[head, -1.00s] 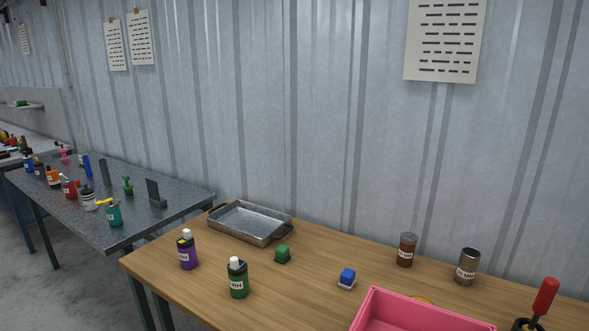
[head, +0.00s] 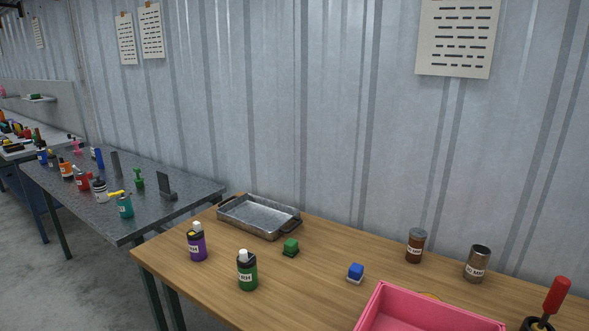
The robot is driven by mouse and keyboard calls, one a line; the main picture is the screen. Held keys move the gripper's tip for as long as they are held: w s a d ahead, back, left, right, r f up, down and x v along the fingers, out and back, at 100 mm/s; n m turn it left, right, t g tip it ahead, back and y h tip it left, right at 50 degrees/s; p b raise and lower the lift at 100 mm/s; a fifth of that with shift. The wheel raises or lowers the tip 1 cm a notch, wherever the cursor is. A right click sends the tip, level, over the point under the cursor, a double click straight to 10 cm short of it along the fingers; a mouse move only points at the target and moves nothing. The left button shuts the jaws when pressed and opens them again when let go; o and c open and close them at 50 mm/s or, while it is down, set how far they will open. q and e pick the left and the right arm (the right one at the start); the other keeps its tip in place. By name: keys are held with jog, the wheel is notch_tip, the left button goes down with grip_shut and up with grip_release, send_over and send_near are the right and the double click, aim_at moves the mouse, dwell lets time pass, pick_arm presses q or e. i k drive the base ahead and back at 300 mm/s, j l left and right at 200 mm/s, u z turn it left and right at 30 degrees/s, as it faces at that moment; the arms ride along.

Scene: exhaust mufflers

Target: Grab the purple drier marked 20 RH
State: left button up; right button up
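A purple bottle (head: 197,246) with a black shoulder and pale cap stands upright near the left end of the wooden table (head: 290,285). Its white label shows "RH"; the number on it is too small to read. A green bottle (head: 247,272) of the same shape, also labelled RH, stands to its right and nearer to me. A brown container (head: 415,246) and a metallic grey-brown container (head: 477,264) with labels stand toward the back right. Neither of my grippers is in the head view.
A metal tray (head: 226,218) lies behind the purple bottle. A red-handled tool (head: 557,295) stands far right. A grey table (head: 150,214) with several bottles stands left.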

aim_at(196, 241)
jog(key=i+j+z, duration=0.15)
jog(key=i+j, duration=0.2)
jog(key=i+j+z, duration=0.15)
jog(key=i+j, duration=0.15)
jog(key=j, duration=0.2)
